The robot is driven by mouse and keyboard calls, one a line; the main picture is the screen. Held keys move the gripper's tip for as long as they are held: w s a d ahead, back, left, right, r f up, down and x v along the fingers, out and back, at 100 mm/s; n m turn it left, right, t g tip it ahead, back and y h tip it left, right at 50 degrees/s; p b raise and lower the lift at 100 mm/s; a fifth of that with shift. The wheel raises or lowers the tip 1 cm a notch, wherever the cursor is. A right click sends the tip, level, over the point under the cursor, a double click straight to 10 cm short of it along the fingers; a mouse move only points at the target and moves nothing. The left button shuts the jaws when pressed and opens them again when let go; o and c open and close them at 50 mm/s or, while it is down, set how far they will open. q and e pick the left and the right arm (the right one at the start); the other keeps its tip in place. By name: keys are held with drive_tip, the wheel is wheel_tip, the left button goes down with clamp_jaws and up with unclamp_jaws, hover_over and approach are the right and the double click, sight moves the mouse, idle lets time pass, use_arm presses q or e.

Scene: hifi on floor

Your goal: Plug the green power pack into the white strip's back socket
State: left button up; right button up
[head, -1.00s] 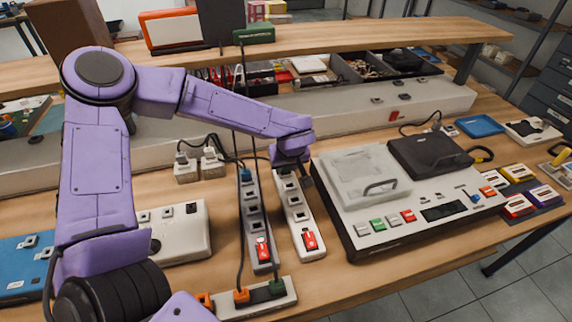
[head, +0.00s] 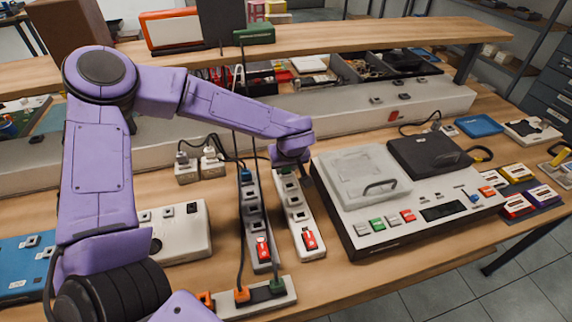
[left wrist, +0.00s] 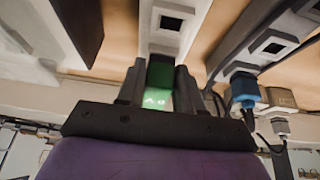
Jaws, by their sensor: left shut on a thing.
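The white strip (head: 297,212) lies on the bench with a red switch at its front end. My left gripper (head: 288,166) is over its back end. In the left wrist view the left gripper (left wrist: 160,88) is shut on the green power pack (left wrist: 160,76), with a dark finger on each side. The pack is at the back end of the white strip (left wrist: 168,42), where one bare socket shows beyond it. My right gripper is not in view.
A grey strip (head: 255,218) with a blue plug (head: 246,175) runs close on the left. A large console (head: 400,228) stands close on the right. A front strip (head: 258,304) holds orange and green plugs. Cables hang behind my gripper.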

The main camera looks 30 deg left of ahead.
use_arm(q)
drive_tip(key=shift+f+p, duration=0.2)
drive_tip(key=shift+p, duration=1.05)
idle(2.9)
drive_tip(key=o, duration=1.1)
drive_tip(key=shift+c, duration=0.2)
drive_tip(key=w+a+r+p+v, duration=0.1)
drive_tip(key=p+v, duration=0.7)
drive_tip(key=v, duration=0.8)
drive_tip(key=shift+w+a+p, duration=0.2)
drive_tip(key=shift+a+p, duration=0.15)
drive_tip(key=shift+a, duration=0.05)
